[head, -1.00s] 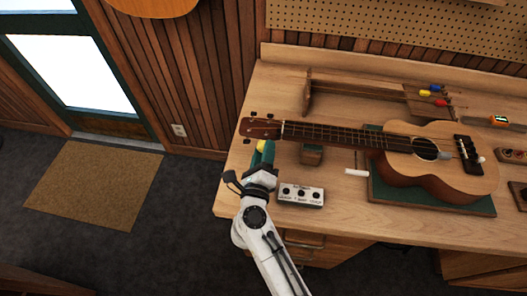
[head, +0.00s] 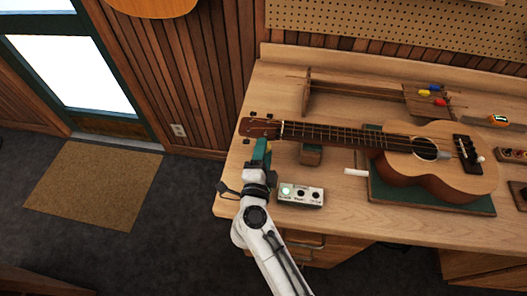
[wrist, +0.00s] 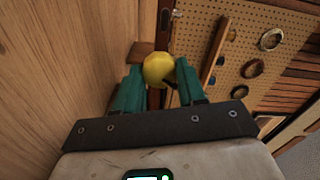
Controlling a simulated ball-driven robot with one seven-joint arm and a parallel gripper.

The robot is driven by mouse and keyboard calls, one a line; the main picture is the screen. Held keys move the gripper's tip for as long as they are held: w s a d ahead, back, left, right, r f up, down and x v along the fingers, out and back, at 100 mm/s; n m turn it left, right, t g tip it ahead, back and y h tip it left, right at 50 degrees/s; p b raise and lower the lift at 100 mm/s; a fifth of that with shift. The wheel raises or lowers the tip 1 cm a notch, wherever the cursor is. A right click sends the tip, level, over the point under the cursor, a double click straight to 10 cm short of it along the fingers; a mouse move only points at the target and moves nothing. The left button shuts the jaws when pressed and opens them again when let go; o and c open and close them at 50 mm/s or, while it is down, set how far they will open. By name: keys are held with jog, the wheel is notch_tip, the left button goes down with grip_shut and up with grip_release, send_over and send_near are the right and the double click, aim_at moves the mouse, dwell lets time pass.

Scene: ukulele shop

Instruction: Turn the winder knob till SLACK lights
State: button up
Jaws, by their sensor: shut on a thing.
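The yellow winder knob (wrist: 158,69) sits between my teal fingertips in the wrist view. My gripper (head: 262,150) is shut on it, under the ukulele's headstock (head: 259,129); the rest of the winder is mostly hidden behind the fingers. The ukulele (head: 432,160) lies on its back on the bench, neck pointing left. A small white indicator box (head: 301,195) with three lamps stands right of my gripper. Its left lamp (head: 285,191) glows pale green; the other two are dark. The labels under the lamps are too small to read surely.
The ukulele body rests on a green mat (head: 455,205), and a small block (head: 311,154) is under the neck. A white-handled tool (head: 356,172) lies close by. A wooden rack (head: 350,92) stands behind. The bench's (head: 228,205) left edge is close to my gripper.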

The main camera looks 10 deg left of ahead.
jog(key=shift+a+f+n, duration=0.1)
jog(key=shift+n, duration=1)
jog(key=o, duration=0.8)
jog(key=shift+s, duration=0.1)
jog(key=s, duration=0.5)
jog(key=s+b, duration=0.1)
jog(key=s, duration=0.4)
jog(key=shift+s+a, duration=0.2)
jog(key=shift+s, duration=0.2)
